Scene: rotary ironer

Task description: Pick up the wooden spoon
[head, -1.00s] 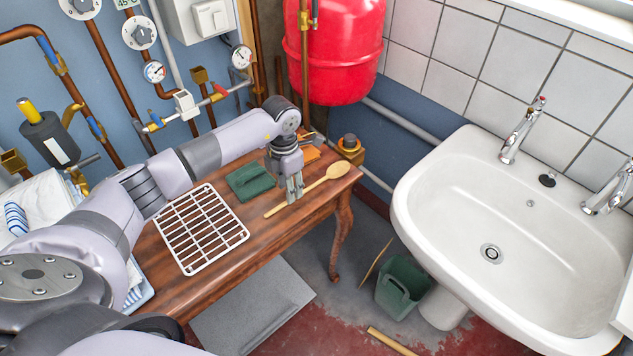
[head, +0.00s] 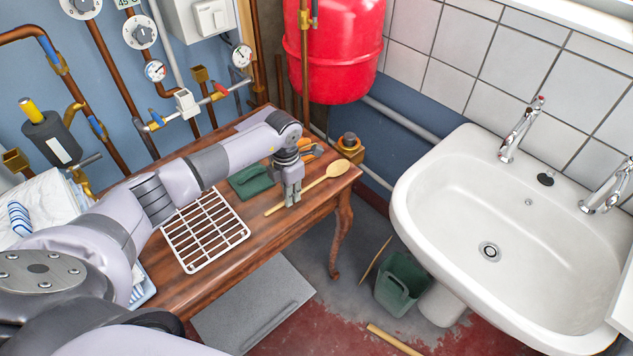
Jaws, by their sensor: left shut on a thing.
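The wooden spoon (head: 335,170) lies at the right end of the wooden table, its bowl toward the upper right and its handle toward the lower left. My left gripper (head: 291,201) points down over the handle, with its fingers shut on it. The fingers hide a short stretch of the handle. The spoon appears to be at table height; I cannot tell any gap beneath it. My right gripper is not in view.
On the wooden table (head: 262,235) are a white wire rack (head: 205,232), a green cloth (head: 247,182) and orange-handled items (head: 312,152) behind my gripper. A white sink (head: 470,230) stands to the right. A green bucket (head: 400,285) is on the floor.

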